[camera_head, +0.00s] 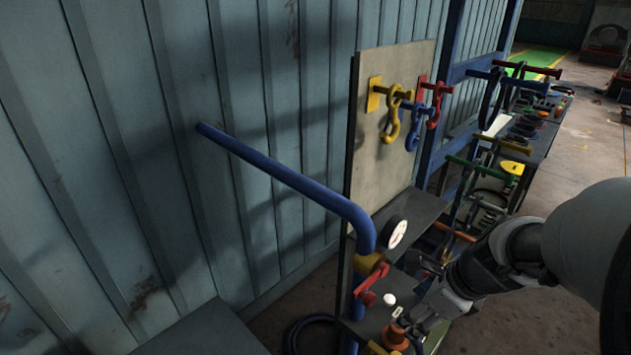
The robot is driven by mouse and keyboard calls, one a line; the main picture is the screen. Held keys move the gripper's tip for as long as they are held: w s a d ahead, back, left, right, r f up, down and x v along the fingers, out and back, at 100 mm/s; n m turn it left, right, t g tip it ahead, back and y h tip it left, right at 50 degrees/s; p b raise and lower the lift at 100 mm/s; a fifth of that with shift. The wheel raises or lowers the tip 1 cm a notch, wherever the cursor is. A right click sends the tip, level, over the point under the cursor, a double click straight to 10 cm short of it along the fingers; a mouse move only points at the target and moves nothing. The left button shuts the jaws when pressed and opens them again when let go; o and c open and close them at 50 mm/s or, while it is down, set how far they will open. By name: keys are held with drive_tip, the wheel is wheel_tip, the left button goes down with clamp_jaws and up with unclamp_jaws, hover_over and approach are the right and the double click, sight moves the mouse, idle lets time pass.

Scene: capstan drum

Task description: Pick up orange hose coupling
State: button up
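The orange hose coupling (394,337) is near the bottom edge of the view, low beside the blue pipe. It looks like a short orange-brown cylinder, and its lower part is close to the picture's edge. My gripper (408,318) reaches in from the right and is just above and to the right of the coupling. The fingers are small and dark here, so I cannot tell whether they touch it or how far apart they are.
A blue pipe (290,180) bends down beside the coupling, with a red valve handle (369,279) and a round gauge (397,233) nearby. A board (385,150) holds yellow, blue and red hooks. A cluttered bench (520,140) stands behind my arm. Open floor lies at right.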

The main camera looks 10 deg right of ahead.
drive_tip(key=d+f+m, duration=0.2)
drive_tip(key=d+m, duration=0.2)
drive_tip(key=d, duration=0.1)
drive_tip(key=b+x, duration=0.2)
drive_tip(key=x, duration=0.2)
drive_tip(key=b+x, duration=0.1)
drive_tip(key=x, duration=0.3)
drive_tip(key=b+x, duration=0.2)
drive_tip(key=x, duration=0.2)
drive_tip(key=shift+w+a+r+b, duration=0.15)
drive_tip(key=shift+w+a+b, duration=0.15)
drive_tip(key=shift+b+x, duration=1.9)
drive_tip(key=shift+x, duration=1.05)
drive_tip(key=shift+s+r, duration=0.1)
drive_tip(key=shift+s, duration=0.1)
drive_tip(key=shift+c, duration=0.5)
drive_tip(key=c, duration=1)
drive_tip(key=shift+r, duration=0.15)
drive_tip(key=shift+c, duration=1.4)
wheel_tip(320, 180, up, 20)
drive_tip(key=p, duration=1.1)
clamp_jaws()
